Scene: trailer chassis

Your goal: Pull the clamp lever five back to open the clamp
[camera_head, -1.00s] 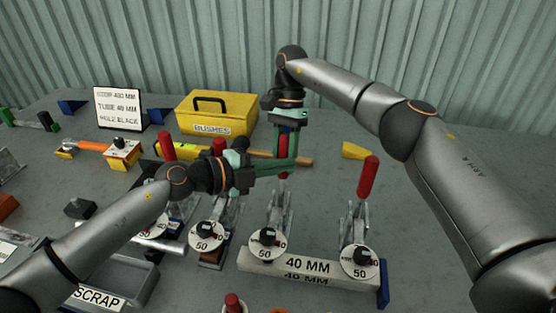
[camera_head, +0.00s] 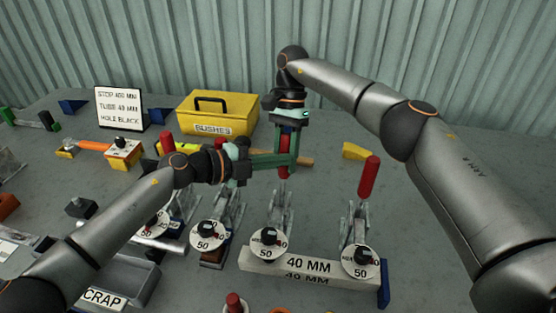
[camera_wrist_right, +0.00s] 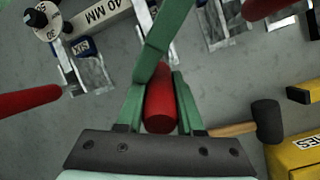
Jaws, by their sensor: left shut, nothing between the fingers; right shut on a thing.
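Several toggle clamps with red-handled levers and round dials stand on the table. My right gripper (camera_head: 286,148) points down and is shut on the upright red lever handle (camera_head: 284,169) of the clamp at the left end of the 40 MM block (camera_head: 262,264). That handle also shows between the green fingers in the right wrist view (camera_wrist_right: 160,108). My left gripper (camera_head: 292,160) is shut and empty, its green fingers reaching right beside the held handle. In the wrist view, a green finger crosses close to the handle; I cannot tell whether it touches.
Another upright red lever (camera_head: 368,177) stands to the right on the same block. Behind are a yellow BUSHES box (camera_head: 218,112) and a hammer, its black head clear in the wrist view (camera_wrist_right: 268,121). A scrap tray (camera_head: 125,275) is front left. Open table lies at the right.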

